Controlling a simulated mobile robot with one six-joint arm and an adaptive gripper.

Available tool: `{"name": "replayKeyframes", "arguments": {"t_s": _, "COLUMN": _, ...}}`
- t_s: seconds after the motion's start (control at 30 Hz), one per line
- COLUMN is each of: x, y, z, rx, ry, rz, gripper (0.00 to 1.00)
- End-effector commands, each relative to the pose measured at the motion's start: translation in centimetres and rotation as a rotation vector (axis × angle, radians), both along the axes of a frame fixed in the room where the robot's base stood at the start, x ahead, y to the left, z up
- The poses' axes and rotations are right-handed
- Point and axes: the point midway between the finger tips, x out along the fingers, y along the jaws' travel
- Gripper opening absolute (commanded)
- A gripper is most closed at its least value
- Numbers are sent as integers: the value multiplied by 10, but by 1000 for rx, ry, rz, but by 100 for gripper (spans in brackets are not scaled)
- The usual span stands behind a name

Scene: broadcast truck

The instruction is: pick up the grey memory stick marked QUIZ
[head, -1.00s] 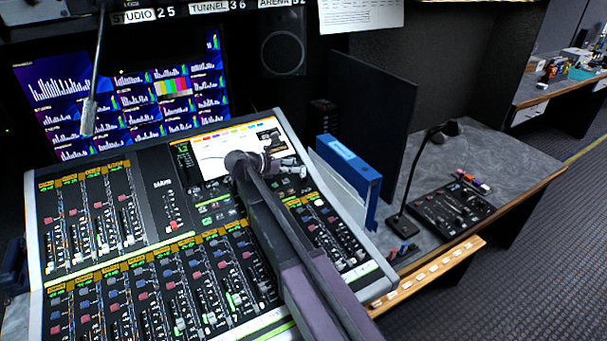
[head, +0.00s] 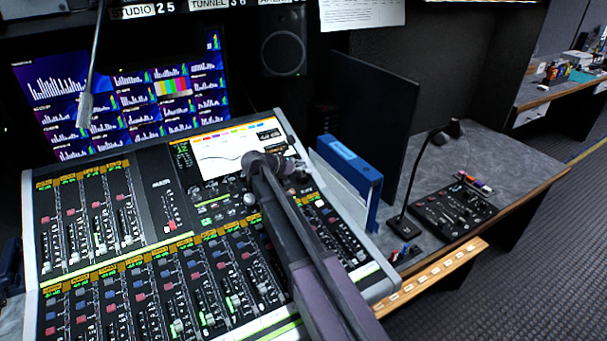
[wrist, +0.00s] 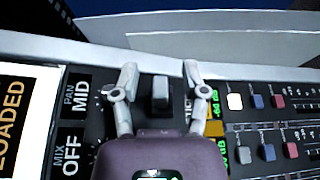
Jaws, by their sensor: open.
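In the wrist view a small grey block (wrist: 160,93) stands on the dark top of the mixing console, between my two fingers. It looks like the grey memory stick, but I can read no QUIZ marking on it. My gripper (wrist: 160,68) is open, with one finger to each side of the block and a gap showing on both sides. In the head view my gripper (head: 298,164) is over the upper right part of the console (head: 30,250), right of its white screen. The block cannot be made out there.
A blue binder (head: 350,160) and a dark upright panel (head: 375,120) stand just right of the console. Beyond them are a gooseneck microphone (head: 405,200) and a small control panel (head: 452,208) with coloured pieces at its back edge. Another gooseneck (head: 88,105) hangs at left.

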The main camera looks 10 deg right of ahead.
Motion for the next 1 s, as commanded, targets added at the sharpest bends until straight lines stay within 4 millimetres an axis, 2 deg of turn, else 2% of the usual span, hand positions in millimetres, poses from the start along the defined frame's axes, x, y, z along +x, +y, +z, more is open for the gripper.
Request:
{"name": "replayKeyframes", "arguments": {"t_s": 0.4, "x": 0, "y": 0, "z": 0, "rx": 0, "ry": -1, "rz": 0, "gripper": 57}}
{"name": "replayKeyframes", "arguments": {"t_s": 0.47, "x": 0, "y": 0, "z": 0, "rx": 0, "ry": -1, "rz": -1, "gripper": 42}}
{"name": "replayKeyframes", "arguments": {"t_s": 0.6, "x": 0, "y": 0, "z": 0, "rx": 0, "ry": -1, "rz": -1, "gripper": 1}}
{"name": "replayKeyframes", "arguments": {"t_s": 1.0, "x": 0, "y": -1, "z": 0, "rx": 0, "ry": -1, "rz": -1, "gripper": 0}}
